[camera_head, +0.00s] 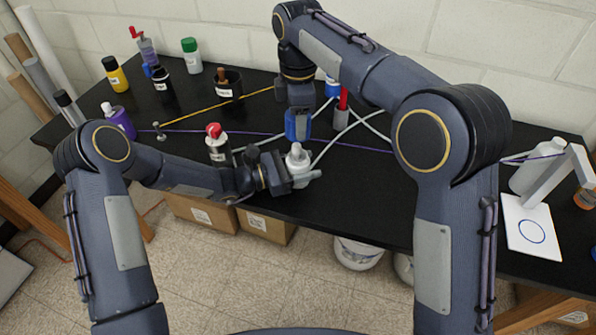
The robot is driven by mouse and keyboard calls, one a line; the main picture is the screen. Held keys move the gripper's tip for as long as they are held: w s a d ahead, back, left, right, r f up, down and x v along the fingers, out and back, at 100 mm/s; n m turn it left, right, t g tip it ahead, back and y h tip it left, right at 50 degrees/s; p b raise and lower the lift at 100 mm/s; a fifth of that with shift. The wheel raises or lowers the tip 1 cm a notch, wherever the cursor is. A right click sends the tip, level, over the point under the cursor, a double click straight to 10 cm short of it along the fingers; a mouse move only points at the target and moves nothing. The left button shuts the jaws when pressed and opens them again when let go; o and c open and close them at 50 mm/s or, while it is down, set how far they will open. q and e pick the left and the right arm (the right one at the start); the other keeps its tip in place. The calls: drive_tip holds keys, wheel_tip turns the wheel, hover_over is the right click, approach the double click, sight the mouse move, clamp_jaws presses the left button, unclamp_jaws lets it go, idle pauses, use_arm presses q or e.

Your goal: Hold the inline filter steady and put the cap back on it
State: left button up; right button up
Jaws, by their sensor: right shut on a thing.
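The inline filter (298,163) is a white piece near the front edge of the black table, with pale tubing beside it. My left gripper (296,181) reaches in from the left, low at the filter. One finger shows in front of it, and the contact and jaw opening are unclear. My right gripper (297,133) points down from above, just over the filter's white top. It is shut on a blue piece, which appears to be the cap (297,122). A small gap or contact between this piece and the filter cannot be told apart.
A red-topped bottle (218,150) stands left of the filter, close behind my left forearm. A red-handled tool (343,101) stands behind to the right. Several bottles line the back left. A white bottle (533,172) and a white card (531,229) are at the right.

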sight(298, 145)
use_arm(q)
drive_tip(key=c, duration=0.9)
drive_tip(key=shift+o, duration=0.2)
use_arm(e)
drive_tip(key=shift+f, duration=2.55)
drive_tip(key=shift+f, duration=0.85)
drive_tip(key=shift+f, duration=0.55)
